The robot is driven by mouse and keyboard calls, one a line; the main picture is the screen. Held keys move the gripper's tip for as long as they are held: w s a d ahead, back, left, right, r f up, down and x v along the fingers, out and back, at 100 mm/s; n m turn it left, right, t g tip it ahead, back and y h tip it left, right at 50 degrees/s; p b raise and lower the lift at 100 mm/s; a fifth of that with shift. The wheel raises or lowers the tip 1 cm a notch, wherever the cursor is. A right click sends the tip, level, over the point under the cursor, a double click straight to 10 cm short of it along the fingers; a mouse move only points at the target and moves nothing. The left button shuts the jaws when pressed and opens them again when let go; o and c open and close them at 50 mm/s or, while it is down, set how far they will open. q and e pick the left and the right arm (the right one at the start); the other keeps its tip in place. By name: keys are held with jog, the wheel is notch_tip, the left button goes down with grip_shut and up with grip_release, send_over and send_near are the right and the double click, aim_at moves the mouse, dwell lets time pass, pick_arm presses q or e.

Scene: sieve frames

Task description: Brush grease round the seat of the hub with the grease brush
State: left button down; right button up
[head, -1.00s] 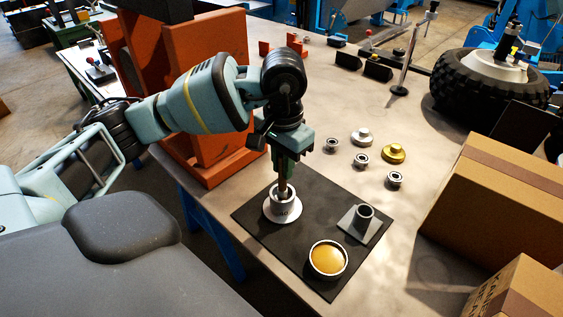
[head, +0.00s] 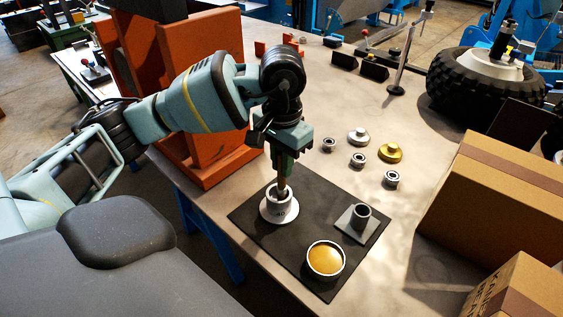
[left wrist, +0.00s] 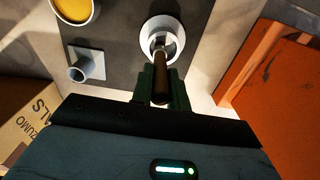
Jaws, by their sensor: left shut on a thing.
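The hub (head: 279,207) is a light cup-like piece with a wide flange, standing on the dark mat (head: 310,268). It also shows in the left wrist view (left wrist: 148,29). My left gripper (head: 284,153) is above the hub, shut on the grease brush (head: 282,182). The brush's dark handle also shows in the left wrist view (left wrist: 160,84). The brush points down and its lower end is inside the hub's opening, so the bristles and their contact with the seat are hidden. A round tin of yellow grease (head: 326,259) stands on the mat. My right gripper is not in view.
A grey block with an upright tube (head: 358,222) stands on the mat. Several bearings and caps, among them a brass one (head: 392,153), lie behind it. Orange uprights (head: 215,100) stand close to my left arm. Cardboard boxes (head: 495,200) take up the right side.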

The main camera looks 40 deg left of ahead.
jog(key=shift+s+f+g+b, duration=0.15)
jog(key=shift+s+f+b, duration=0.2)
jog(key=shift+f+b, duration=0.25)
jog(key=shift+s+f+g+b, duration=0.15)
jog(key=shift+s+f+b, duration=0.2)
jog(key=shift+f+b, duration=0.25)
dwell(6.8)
